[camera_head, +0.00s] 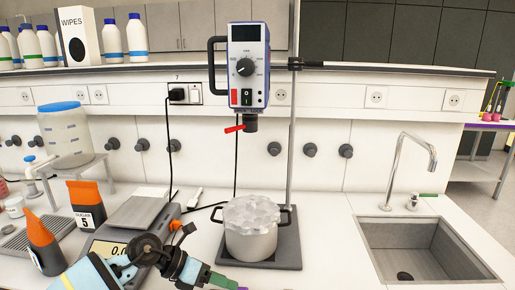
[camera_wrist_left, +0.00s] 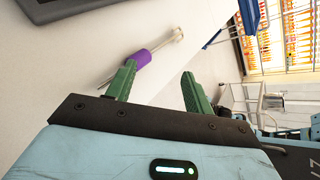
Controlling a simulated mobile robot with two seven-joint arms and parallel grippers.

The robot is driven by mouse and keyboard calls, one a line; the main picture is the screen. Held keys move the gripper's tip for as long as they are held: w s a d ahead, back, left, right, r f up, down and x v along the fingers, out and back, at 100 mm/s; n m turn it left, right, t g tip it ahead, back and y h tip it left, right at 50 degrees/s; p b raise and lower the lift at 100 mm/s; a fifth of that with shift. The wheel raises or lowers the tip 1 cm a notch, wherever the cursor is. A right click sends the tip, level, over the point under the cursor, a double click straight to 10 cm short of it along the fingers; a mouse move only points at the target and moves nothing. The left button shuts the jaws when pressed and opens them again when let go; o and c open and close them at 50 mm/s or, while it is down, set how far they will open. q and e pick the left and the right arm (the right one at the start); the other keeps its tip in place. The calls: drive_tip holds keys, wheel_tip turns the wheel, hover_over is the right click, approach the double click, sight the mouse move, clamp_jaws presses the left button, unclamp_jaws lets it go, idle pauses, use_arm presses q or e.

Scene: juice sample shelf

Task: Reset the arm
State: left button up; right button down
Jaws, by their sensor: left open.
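My left arm comes in at the bottom left of the head view, in front of the balance. Its left gripper (camera_head: 212,278) has green fingers low in the picture, in front of the stirrer's base. In the left wrist view the two green fingers of the left gripper (camera_wrist_left: 158,88) stand well apart, with nothing between them. A tool with a purple handle (camera_wrist_left: 139,59) and thin metal end lies on the white surface beyond the left finger; I cannot tell whether they touch. My right gripper is in neither view.
A pot (camera_head: 250,243) of pale lumps stands under the overhead stirrer (camera_head: 248,66). A balance (camera_head: 125,235) and orange-topped packs (camera_head: 87,205) are at left. A sink (camera_head: 418,248) is at right. Bare counter (camera_head: 335,235) lies between pot and sink.

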use_arm(q)
drive_tip(key=s+d+r+n+t+h, duration=0.45)
drive_tip(key=d+n+t+h, duration=0.2)
drive_tip(key=n, duration=0.25)
drive_tip(key=s+a+f+n+t+y, duration=0.3)
drive_tip(key=a+f+n+y, duration=0.35)
drive_tip(key=n, duration=0.65)
drive_tip(key=s+a+f+n+t+y, duration=0.35)
drive_tip(key=a+n+y, duration=0.55)
drive_tip(key=n, duration=0.3)
drive_tip(key=s+a+f+n+g+y, duration=0.1)
drive_tip(key=s+a+f+n+g, duration=0.2)
drive_tip(key=s, duration=0.6)
drive_tip(key=s+a+f+n+g, duration=0.1)
drive_tip(key=s+f+n+g, duration=0.1)
drive_tip(key=s+f+g, duration=0.6)
drive_tip(key=s+a+f+n+g+y, duration=0.1)
drive_tip(key=s+n+g, duration=0.15)
drive_tip(key=s, duration=0.85)
drive_tip(key=w+d+f+t+h, duration=0.2)
drive_tip(key=w+f+t, duration=0.3)
drive_tip(key=f+t, duration=0.2)
drive_tip(key=shift+w+d+f+t, duration=0.2)
drive_tip(key=shift+w+f+t, duration=0.15)
drive_tip(key=shift+f, duration=0.8)
drive_tip(key=shift+n, duration=0.25)
